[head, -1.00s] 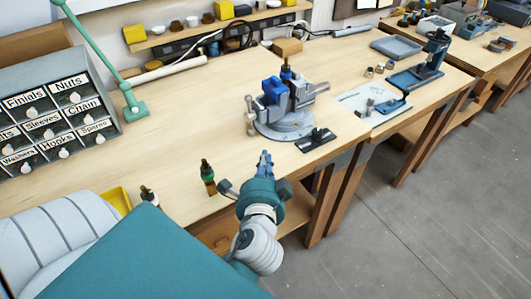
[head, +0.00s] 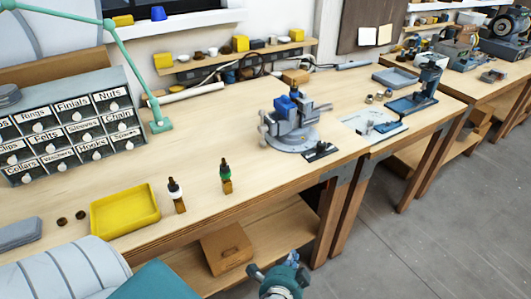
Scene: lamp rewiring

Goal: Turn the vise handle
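The vise (head: 292,128) is grey with blue parts and stands on a round base on the wooden bench. Its handle (head: 263,129), a short bar with knobbed ends, is on the vise's left side and looks near upright. A small dark-topped piece (head: 294,91) shows at the top of the jaws.
A labelled drawer cabinet (head: 72,130) and a green lamp arm (head: 128,65) stand at the left. Two small bottles (head: 226,177) (head: 176,196) and a yellow tray (head: 124,212) are near the front edge. A black flat piece (head: 320,152) lies right of the vise. The bench middle is clear.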

